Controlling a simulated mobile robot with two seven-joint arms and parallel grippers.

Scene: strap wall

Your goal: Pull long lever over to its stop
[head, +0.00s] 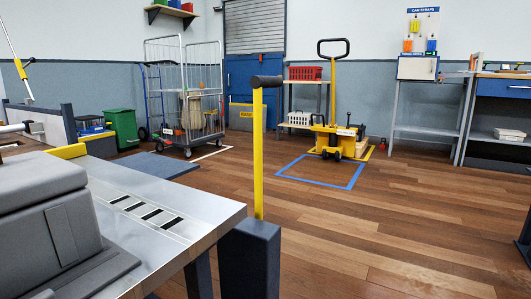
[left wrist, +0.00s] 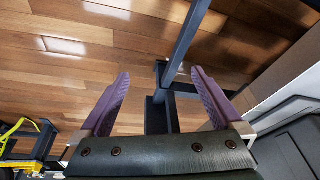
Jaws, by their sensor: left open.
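The long lever (head: 258,160) is a yellow upright bar in the head view, with a black grip (head: 266,81) across its top. It stands nearly vertical at a dark blue-grey post (head: 250,255), beside the end of a metal-topped bench (head: 205,207). My left gripper (left wrist: 160,73) shows only in the left wrist view, with two purple fingers spread apart. No lever is clearly seen between the fingers; a dark metal bar (left wrist: 187,45) and floor show behind the gap. My right gripper is in neither view.
A grey padded block (head: 50,215) sits on the bench at left. Wooden floor right of the lever is clear.

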